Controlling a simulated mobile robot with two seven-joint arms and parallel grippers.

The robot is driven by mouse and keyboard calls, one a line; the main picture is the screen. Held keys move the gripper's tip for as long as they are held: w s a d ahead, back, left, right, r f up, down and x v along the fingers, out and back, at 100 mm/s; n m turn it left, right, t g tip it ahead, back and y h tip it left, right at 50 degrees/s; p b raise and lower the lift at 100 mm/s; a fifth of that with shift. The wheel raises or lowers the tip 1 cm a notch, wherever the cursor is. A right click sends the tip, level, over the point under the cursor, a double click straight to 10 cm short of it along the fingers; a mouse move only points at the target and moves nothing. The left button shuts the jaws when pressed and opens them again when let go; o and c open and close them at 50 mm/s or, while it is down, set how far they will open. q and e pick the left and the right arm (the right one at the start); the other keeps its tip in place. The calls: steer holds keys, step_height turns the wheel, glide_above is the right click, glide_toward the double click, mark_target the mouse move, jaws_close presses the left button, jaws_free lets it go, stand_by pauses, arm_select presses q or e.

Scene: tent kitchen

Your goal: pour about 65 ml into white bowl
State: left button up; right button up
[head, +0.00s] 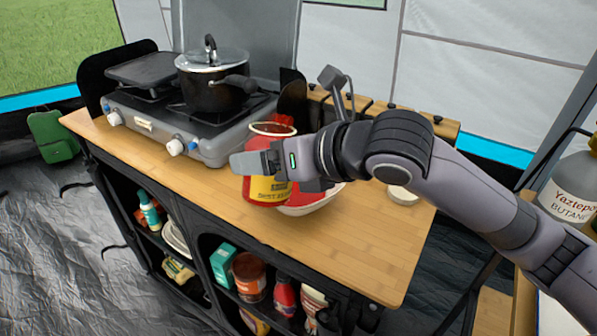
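A red can (262,192) with a yellow label band and an open top stands about upright at the middle of the wooden counter, left of the bowl in the picture. Red contents show at its rim. My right gripper (262,164) reaches in from the right, with one finger across the can's near side. It appears shut on the can; the far finger is hidden. The white bowl (327,203) is partly hidden behind the can and gripper. Red shows inside it. I cannot tell whether the can touches the counter. My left gripper is not in view.
A camp stove (205,142) with a lidded black pot (213,92) stands at the back left. A small pale round object (402,194) lies right of the bowl. The counter's (345,255) front right is clear. Shelves below hold several packages. A butane bottle (572,192) stands far right.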

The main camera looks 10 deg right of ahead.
steer(key=shift+s+a+f+n+t+h, duration=0.1)
steer(key=shift+s+a+n+t+h, duration=0.2)
steer(key=shift+n, duration=0.25)
steer(key=shift+s+a+n+t+h, duration=0.2)
steer(key=shift+n+t, duration=0.2)
steer(key=shift+n, duration=0.15)
steer(key=shift+d, duration=0.15)
